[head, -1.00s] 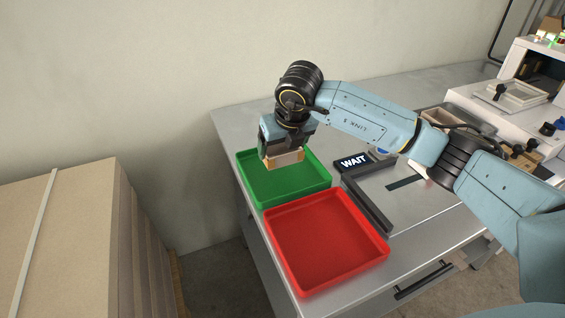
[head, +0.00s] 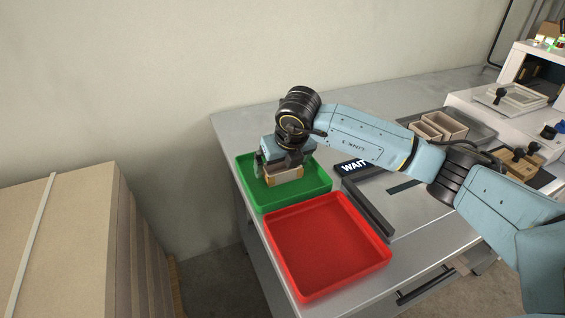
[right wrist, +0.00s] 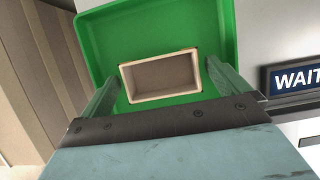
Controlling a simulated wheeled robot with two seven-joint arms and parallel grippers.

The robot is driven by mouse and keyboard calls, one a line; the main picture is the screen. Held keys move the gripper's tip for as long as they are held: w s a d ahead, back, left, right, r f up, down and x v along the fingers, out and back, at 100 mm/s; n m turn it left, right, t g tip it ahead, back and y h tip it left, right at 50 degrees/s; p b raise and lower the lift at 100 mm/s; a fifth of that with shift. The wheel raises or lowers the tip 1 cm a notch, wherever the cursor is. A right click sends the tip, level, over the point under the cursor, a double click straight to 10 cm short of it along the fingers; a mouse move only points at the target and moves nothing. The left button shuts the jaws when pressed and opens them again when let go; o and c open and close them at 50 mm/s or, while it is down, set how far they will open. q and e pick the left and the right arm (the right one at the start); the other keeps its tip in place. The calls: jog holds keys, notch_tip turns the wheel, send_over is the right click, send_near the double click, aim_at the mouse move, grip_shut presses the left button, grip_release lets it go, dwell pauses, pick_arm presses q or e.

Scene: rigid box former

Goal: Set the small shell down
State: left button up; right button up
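The small shell, an open tan box, stands in the green tray; it shows in the head view (head: 286,177) and in the right wrist view (right wrist: 160,78). It seems to rest on the floor of the green tray (head: 318,186), its open side up. My right gripper (head: 279,170) is right above it, with one finger on each side. The fingers look spread, with a narrow gap to the shell's walls in the right wrist view (right wrist: 163,88). My left gripper is in neither view.
An empty red tray (head: 330,245) lies in front of the green one. A dark angled fence (head: 372,205) and a WAIT sign (head: 354,166) are to the right. More tan shells (head: 440,125) sit in a grey tray further back. Stacked boards (head: 60,240) stand at the left.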

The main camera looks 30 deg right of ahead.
jog(key=shift+r, duration=0.1)
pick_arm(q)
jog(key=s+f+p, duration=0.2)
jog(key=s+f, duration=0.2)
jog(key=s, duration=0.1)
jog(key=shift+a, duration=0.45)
pick_arm(e)
jog(key=v, duration=1.2)
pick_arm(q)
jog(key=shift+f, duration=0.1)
